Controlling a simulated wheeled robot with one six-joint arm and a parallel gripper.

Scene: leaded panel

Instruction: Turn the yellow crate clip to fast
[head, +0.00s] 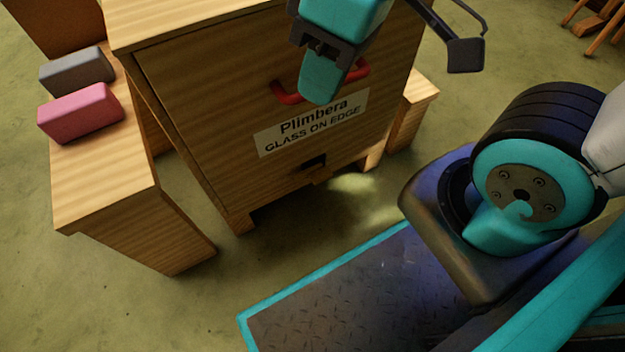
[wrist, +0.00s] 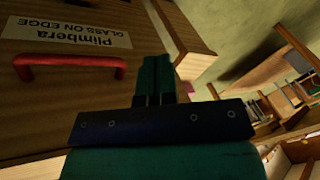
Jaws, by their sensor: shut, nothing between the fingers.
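The wooden crate (head: 190,100) stands on the floor with the label "Plimbera GLASS ON EDGE" (head: 312,122) and a red handle (head: 287,98) on its front face. I see no yellow clip in either view. My gripper (head: 320,85) is in front of the crate and overlaps the middle of the red handle in the head view. Its fingers are together and hold nothing; they also show in the wrist view (wrist: 155,75), to the right of the handle (wrist: 70,62). I cannot tell whether the gripper touches the crate.
A wooden bench (head: 100,190) left of the crate carries a pink block (head: 80,112) and a grey block (head: 76,70). Another wooden piece (head: 412,115) stands at the crate's right. A dark slot (head: 310,163) is low in the crate front. Open floor (head: 180,310) lies at the lower left.

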